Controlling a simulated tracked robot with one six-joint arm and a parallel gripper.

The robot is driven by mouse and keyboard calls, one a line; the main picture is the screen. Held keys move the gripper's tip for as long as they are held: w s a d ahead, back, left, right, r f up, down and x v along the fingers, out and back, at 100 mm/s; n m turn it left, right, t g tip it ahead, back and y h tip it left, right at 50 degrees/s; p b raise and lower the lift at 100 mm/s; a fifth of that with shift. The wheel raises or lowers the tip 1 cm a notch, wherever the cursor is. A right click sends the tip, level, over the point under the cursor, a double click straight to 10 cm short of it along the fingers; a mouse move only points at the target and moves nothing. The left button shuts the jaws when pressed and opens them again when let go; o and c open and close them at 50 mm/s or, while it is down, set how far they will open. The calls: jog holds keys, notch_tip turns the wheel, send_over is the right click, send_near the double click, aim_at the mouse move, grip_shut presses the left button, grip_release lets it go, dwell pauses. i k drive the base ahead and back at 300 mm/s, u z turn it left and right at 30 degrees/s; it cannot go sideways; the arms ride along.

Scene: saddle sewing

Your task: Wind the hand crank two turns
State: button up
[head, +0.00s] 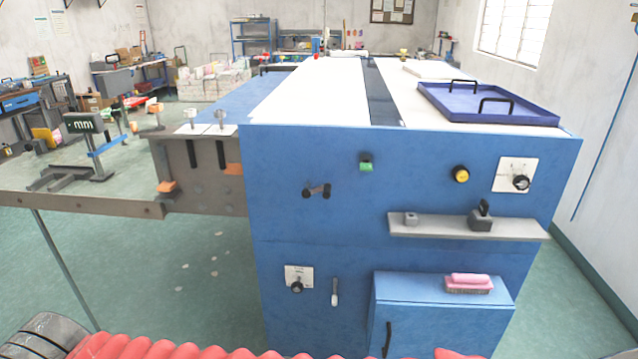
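The hand crank (318,190) is on the upper left of the blue machine's front panel (410,165). It is a short dark grey arm with a dark knob at its lower left end and a dark rounded part at its right end. The arm lies close to level, rising slightly to the right. Nothing touches it or covers it in the head view. My gripper is not in view.
Right of the crank are a green-fronted switch (366,163), a yellow button (460,174) and a dial (520,182). A grey shelf (430,228) and a blue box (440,300) jut out below. A metal frame (90,205) extends left.

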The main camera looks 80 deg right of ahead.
aim_at(306, 193)
jog(key=k, duration=1.3)
jog(key=z, duration=0.25)
jog(key=i, duration=0.85)
jog(key=z, duration=1.05)
jog(key=i, duration=0.7)
jog(key=z, duration=0.4)
